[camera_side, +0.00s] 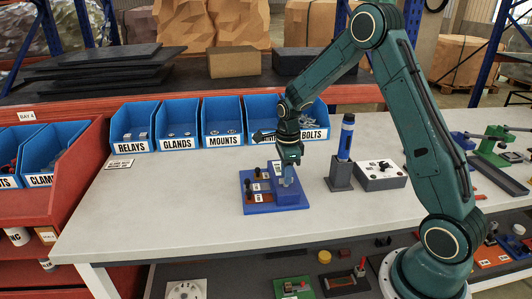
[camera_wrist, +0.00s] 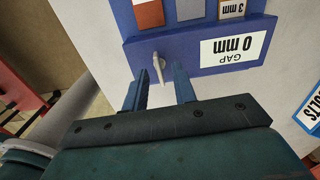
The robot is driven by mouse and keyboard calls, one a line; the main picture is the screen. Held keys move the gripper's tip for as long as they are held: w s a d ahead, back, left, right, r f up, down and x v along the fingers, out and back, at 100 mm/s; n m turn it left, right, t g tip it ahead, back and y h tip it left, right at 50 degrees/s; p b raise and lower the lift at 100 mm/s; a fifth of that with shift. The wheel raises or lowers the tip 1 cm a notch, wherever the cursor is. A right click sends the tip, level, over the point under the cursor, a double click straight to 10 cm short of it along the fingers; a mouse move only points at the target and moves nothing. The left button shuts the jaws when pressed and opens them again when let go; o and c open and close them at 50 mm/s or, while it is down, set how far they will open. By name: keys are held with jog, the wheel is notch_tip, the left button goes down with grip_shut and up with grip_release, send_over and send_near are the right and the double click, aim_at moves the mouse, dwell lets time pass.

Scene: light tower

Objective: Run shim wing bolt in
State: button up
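The blue shim fixture (camera_side: 251,206) stands on the bench below my gripper. In the wrist view its blue block (camera_wrist: 195,58) carries a white label reading "GAP 0 mm". A small pale wing bolt (camera_wrist: 159,66) shows at the block's near edge, its wing lying lengthwise between my fingertips in the picture. My gripper (camera_wrist: 159,74) is open, with a finger on each side of the bolt; I cannot tell whether either touches it. In the side view my gripper (camera_side: 289,176) points down over the fixture's right part and hides the bolt.
A copper-brown shim (camera_wrist: 148,13), a grey one (camera_wrist: 188,9) and one marked 3 mm (camera_wrist: 231,8) lie beyond the block. A blue-handled tool in a grey holder (camera_side: 341,174) and a white box (camera_side: 380,178) stand right. Blue bins (camera_side: 222,122) line the back.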

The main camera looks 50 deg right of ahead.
jog(key=shift+r, duration=0.1)
notch_tip(320, 180, up, 14)
dwell(0.6)
jog(key=shift+a, duration=0.1)
jog(key=s+a+r+n+t, duration=0.3)
jog(key=s+a+r+n, duration=0.55)
jog(key=s+n, duration=0.3)
jog(key=s+a+f+n+t, duration=0.1)
jog(key=s+a+n, duration=0.4)
jog(key=s+n, duration=0.8)
jog(key=shift+a+n+t, duration=0.4)
jog(key=shift+n+t, duration=0.4)
jog(key=shift+n, duration=0.25)
